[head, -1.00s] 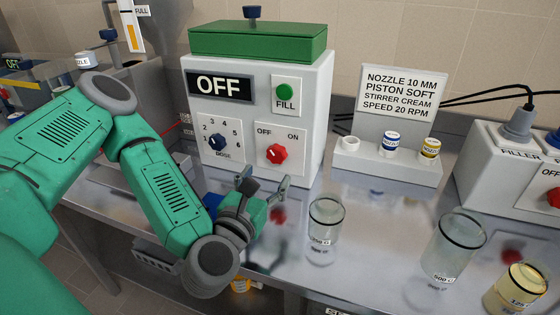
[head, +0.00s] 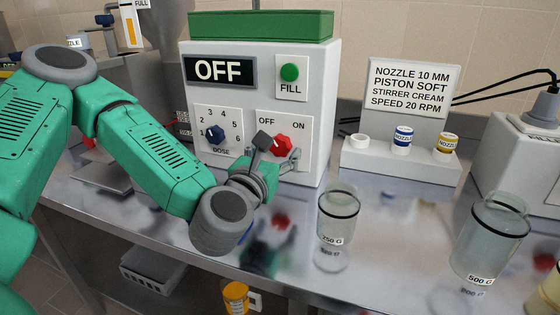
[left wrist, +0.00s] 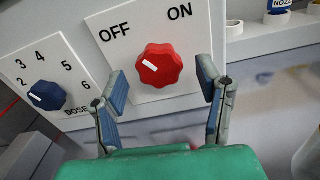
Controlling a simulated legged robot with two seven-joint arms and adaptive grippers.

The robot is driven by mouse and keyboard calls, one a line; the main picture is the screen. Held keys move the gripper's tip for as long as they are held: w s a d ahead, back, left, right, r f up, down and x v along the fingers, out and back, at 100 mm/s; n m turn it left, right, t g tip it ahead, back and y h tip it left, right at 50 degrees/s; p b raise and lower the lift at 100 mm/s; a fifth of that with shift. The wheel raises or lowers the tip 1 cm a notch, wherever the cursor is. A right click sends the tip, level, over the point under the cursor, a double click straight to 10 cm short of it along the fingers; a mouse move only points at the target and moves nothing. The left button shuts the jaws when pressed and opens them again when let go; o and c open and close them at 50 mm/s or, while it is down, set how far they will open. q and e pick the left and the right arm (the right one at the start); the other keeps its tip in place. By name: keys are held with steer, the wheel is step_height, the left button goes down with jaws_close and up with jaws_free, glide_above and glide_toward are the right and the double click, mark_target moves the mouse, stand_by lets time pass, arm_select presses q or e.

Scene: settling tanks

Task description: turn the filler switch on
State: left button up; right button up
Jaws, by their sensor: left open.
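The filler (head: 327,95) is a white box with a green top and a display (head: 219,70) reading OFF. Its red switch knob (head: 281,145) sits between the labels OFF and ON; it also shows in the left wrist view (left wrist: 160,66), where its white mark points left, on the OFF side. My left gripper (head: 279,152) is open just in front of the knob. In the left wrist view its fingers (left wrist: 162,82) stand either side of and slightly below the knob, with nothing between them. My right gripper is not in view.
A blue dose dial (head: 216,133) is left of the knob, and a green FILL button (head: 290,73) is above. A glass jar (head: 338,210) stands on the steel table to the right, with another jar (head: 490,240) beyond. A nozzle stand (head: 400,170) is behind them.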

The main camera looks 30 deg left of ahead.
arm_select(q)
steer(key=shift+a+x, duration=0.25)
steer(key=shift+x, duration=0.9)
steer(key=shift+d+r, duration=0.1)
steer(key=shift+d, duration=0.25)
steer(key=c, duration=1.1)
steer(key=shift+a, duration=0.15)
